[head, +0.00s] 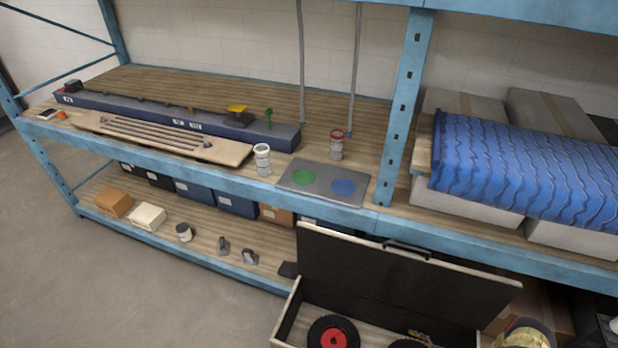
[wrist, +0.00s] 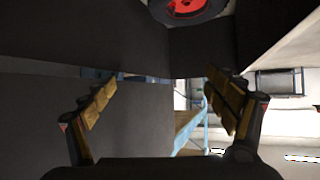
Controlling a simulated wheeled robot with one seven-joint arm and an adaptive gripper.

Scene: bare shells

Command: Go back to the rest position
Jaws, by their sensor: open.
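My gripper (wrist: 163,82) shows in the wrist view with its two yellow-padded fingers spread wide apart. Nothing is between the fingers. A black wheel with a red hub (wrist: 186,6) shows at the top edge of the wrist view, beyond the fingertips. Dark flat panels fill much of the left and middle of that view. I cannot clearly make out my gripper in the head view.
An open case (head: 390,285) with a raised black lid holds a red-hubbed wheel (head: 333,333). Floor at left is clear.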

